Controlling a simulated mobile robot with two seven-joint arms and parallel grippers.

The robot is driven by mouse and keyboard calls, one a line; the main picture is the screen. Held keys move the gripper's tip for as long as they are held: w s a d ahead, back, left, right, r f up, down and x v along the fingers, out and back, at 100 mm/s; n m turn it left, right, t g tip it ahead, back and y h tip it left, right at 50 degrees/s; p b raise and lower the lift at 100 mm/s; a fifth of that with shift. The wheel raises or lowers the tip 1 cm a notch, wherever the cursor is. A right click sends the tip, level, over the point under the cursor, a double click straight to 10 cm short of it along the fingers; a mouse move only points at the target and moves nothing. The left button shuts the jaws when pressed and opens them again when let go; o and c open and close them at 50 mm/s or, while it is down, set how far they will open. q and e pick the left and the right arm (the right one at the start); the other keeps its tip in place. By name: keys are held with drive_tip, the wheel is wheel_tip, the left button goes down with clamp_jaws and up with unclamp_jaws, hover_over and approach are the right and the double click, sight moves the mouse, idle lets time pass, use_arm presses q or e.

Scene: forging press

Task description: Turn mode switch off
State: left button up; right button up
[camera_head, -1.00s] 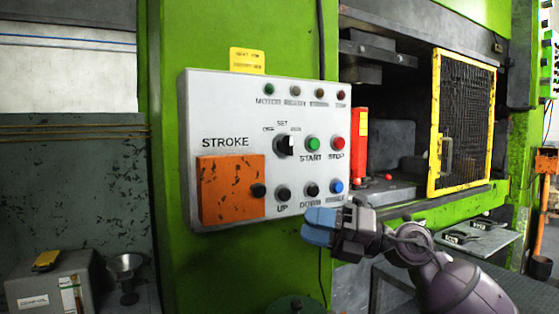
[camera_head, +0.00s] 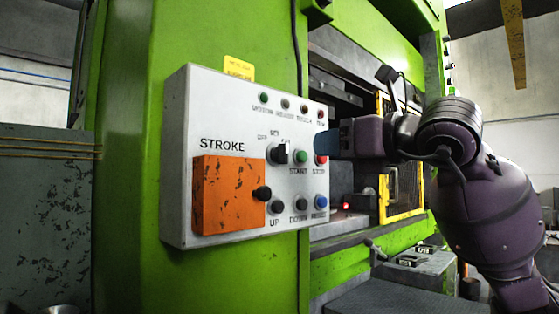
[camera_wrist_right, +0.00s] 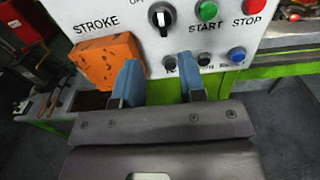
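The mode switch (camera_head: 279,154) is a black rotary knob with a pale pointer mark, on the white control panel (camera_head: 225,105), below small position labels. In the right wrist view the knob (camera_wrist_right: 161,18) is at the top, its white mark about upright. I cannot tell surely which label it points to. My right gripper (camera_head: 326,144) is at the panel's right edge, level with the knob and right of it, near the red stop button. In the wrist view its two blue fingers (camera_wrist_right: 160,80) are spread, with nothing between them, below the knob. My left gripper is not in view.
Beside the knob are the green START button (camera_head: 302,157) and red STOP button (camera_head: 321,159). Below are black buttons, a blue button (camera_head: 321,202) and an orange STROKE box (camera_head: 225,195). A yellow-framed mesh guard (camera_head: 403,208) stands behind my right arm.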

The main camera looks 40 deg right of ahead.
sight(287, 150)
drive_tip(key=w, duration=0.3)
drive_tip(key=w+b, duration=0.1)
drive_tip(key=w, duration=0.3)
drive_tip(key=w+b, duration=0.1)
drive_tip(key=w, duration=0.2)
drive_tip(key=shift+w+a+r, duration=0.1)
drive_tip(key=shift+w+a, duration=0.2)
drive_tip(key=shift+a, duration=0.05)
drive_tip(key=c, duration=0.5)
